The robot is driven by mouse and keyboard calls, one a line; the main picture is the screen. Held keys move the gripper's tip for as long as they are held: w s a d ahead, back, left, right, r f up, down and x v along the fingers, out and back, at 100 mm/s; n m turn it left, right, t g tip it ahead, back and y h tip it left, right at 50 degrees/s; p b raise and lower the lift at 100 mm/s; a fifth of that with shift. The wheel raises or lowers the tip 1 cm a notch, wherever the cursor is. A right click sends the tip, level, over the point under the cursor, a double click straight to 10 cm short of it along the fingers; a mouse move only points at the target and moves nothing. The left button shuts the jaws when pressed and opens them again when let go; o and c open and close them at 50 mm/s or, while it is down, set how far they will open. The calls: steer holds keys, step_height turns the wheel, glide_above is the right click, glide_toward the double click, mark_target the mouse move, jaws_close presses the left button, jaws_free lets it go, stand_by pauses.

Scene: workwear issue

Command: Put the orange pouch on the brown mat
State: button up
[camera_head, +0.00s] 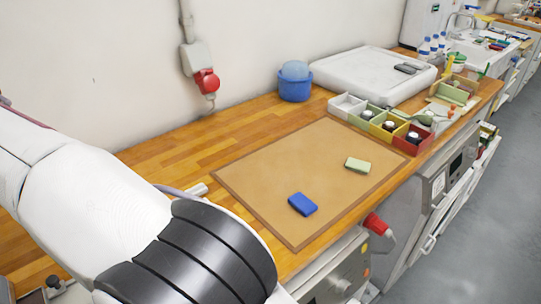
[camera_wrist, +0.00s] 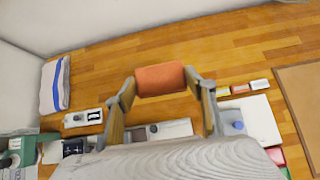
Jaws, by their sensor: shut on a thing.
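The orange pouch (camera_wrist: 160,79) is held between the two fingertips of my gripper (camera_wrist: 161,82) in the wrist view. My gripper is shut on it, and wooden bench top shows around it. The brown mat (camera_head: 265,155) lies flat on the bench in the head view. Its edge also shows at the right of the wrist view (camera_wrist: 300,95), to the right of my gripper and apart from the pouch. In the head view my arm fills the lower left, and the gripper and pouch are not visible there.
On the mat lie a blue pouch-like item (camera_head: 302,204) and a light green one (camera_head: 357,165). Behind it stand a blue bucket (camera_head: 295,88) and a row of coloured bins (camera_head: 380,124). A folded striped towel (camera_wrist: 55,84) lies at the left in the wrist view. The mat's left half is clear.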

steer(key=w+d+f+m+t+h, duration=0.1)
steer(key=w+d, duration=0.3)
steer(key=w, duration=0.2)
steer(key=w+d+f+m, duration=0.1)
steer(key=w+d, duration=0.3)
steer(key=w, duration=0.2)
steer(key=m+t+h, duration=0.2)
steer(key=m+h, duration=0.3)
steer(key=m, duration=0.2)
glide_above(304, 154)
steer(key=s, duration=0.3)
step_height(304, 154, down, 15)
steer(key=shift+f, duration=0.2)
steer(key=shift+f, duration=0.1)
steer(key=shift+f, duration=3.05)
steer(key=shift+f, duration=0.1)
steer(key=shift+f, duration=1.75)
steer(key=shift+f, duration=0.2)
